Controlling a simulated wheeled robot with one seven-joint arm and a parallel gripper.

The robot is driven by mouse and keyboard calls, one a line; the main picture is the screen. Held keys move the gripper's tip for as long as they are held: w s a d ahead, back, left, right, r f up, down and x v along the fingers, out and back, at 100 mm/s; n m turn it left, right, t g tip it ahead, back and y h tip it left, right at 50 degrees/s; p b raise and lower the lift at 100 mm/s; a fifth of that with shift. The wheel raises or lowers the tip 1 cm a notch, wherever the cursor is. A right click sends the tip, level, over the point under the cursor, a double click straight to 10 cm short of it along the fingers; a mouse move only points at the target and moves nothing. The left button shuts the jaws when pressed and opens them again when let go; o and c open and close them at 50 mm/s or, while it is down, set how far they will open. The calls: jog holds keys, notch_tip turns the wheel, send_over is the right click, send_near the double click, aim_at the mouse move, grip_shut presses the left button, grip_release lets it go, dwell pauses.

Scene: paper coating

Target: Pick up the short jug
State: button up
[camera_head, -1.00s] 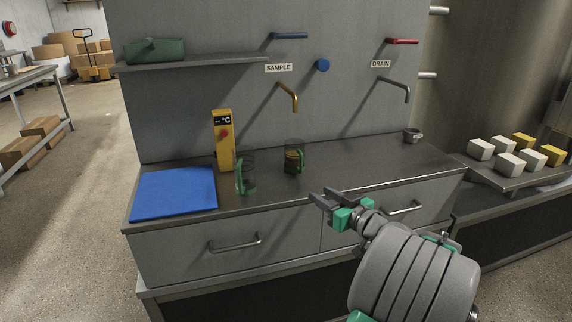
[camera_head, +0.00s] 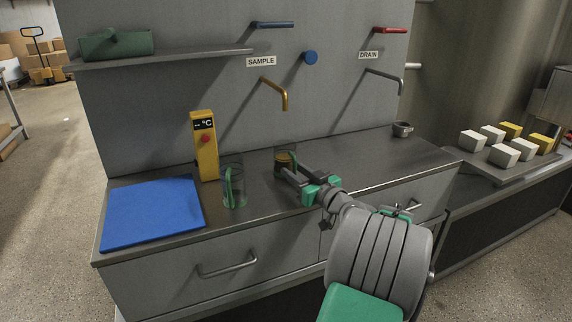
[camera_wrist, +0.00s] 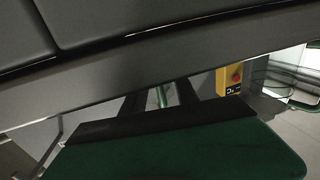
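The short jug (camera_head: 285,157) is clear with a green handle and amber-brown contents. It stands on the steel counter. A taller clear jug (camera_head: 234,188) with a green handle stands to its left, nearer the front edge. My gripper (camera_head: 288,178) is open and points left in front of the short jug, overlapping its lower part in the head view. Contact cannot be told. In the wrist view, my dark fingers (camera_wrist: 155,99) are apart, with a narrow green upright part showing between them. I cannot tell which jug it belongs to.
A yellow temperature device (camera_head: 205,146) stands left of the jugs, beside a blue mat (camera_head: 152,213). A small grey cup (camera_head: 402,129) is at the back right. Taps are mounted on the wall above the counter. The counter right of my gripper is clear.

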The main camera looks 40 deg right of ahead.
jog(key=shift+w+d, duration=0.1)
jog(key=shift+w, duration=0.35)
jog(key=shift+c, duration=0.6)
jog(key=shift+s, duration=0.1)
grip_shut()
dwell(0.4)
